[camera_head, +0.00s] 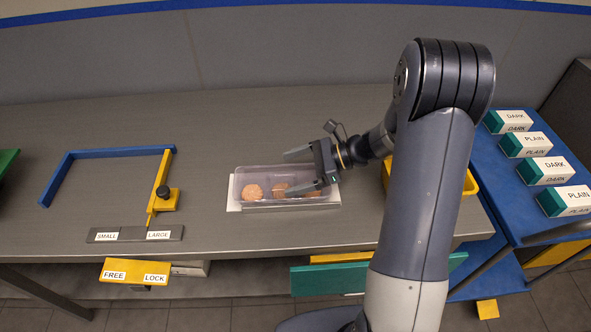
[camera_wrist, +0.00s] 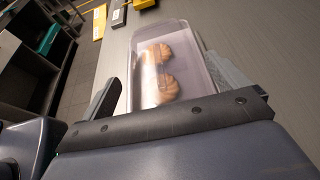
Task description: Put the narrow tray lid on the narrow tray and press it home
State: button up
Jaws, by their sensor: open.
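The narrow tray (camera_head: 262,203) sits on the grey bench, with a row of brown biscuits (camera_head: 252,192) inside. A clear, hazy sheet seems to cover the biscuits; I cannot tell whether this is the lid or how well it is seated. In the wrist view the tray (camera_wrist: 207,68) lies ahead, with two biscuits (camera_wrist: 163,86) showing through the haze. My gripper (camera_head: 300,171) is open at the tray's right end, its fingers pointing left. One finger is behind the tray, the other over or near its front side. I see no separate lid elsewhere.
A blue and yellow frame (camera_head: 110,153) with SMALL and LARGE labels stands on the left. A FREE/LOCK plate (camera_head: 135,272) hangs at the front edge. A yellow bin (camera_head: 470,184) is partly behind my arm. Labelled boxes (camera_head: 523,144) stand on the blue rack at right. Bench between frame and tray is clear.

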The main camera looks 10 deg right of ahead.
jog(key=v, duration=1)
jog(key=shift+d, duration=0.4)
jog(key=shift+r, duration=0.1)
jog(key=x, duration=1.1)
jog(key=shift+r, duration=0.35)
jog(key=shift+d, duration=0.1)
